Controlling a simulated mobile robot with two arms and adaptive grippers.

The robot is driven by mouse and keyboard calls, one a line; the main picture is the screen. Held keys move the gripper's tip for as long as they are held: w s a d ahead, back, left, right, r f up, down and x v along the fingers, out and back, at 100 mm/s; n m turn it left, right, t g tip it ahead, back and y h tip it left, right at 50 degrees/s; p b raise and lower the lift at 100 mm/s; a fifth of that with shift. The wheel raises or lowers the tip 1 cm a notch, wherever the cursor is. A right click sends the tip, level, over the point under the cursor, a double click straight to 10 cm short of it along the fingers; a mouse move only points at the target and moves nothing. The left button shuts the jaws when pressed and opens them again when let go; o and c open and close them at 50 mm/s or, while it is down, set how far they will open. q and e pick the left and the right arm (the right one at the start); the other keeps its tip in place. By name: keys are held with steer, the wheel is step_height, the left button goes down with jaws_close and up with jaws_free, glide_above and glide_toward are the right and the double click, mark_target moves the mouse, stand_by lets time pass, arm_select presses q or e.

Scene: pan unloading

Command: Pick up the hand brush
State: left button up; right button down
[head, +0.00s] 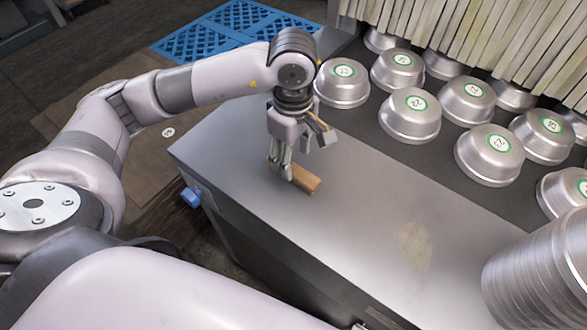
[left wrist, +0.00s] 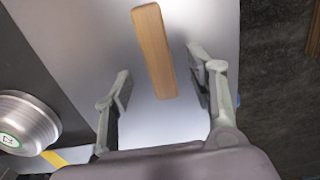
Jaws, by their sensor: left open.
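The hand brush (head: 306,180) lies on the grey metal table, its wooden top or handle showing as a tan bar. In the left wrist view the hand brush (left wrist: 154,52) lies between and just beyond the fingertips. My left gripper (head: 283,172) is over the table at the brush and hides part of it in the head view. In the left wrist view my left gripper (left wrist: 160,85) is open, with a finger on each side of the brush's near end and gaps visible. My right gripper is not in view.
The metal table (head: 350,235) is mostly bare, with a pale stain. Several numbered metal pans (head: 411,116) stand behind it under hanging strips (head: 480,40). A stack of pans (head: 535,270) stands at the right. A blue pallet (head: 215,40) lies on the floor.

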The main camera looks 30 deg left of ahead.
mark_target(303, 180)
arm_select(q)
step_height(303, 180, down, 6)
steer(key=shift+w+r+p, duration=0.1)
steer(key=shift+r+p, duration=0.15)
steer(key=shift+p, duration=0.9)
steer(key=shift+f, duration=0.25)
steer(key=shift+c, duration=0.2)
jaws_close()
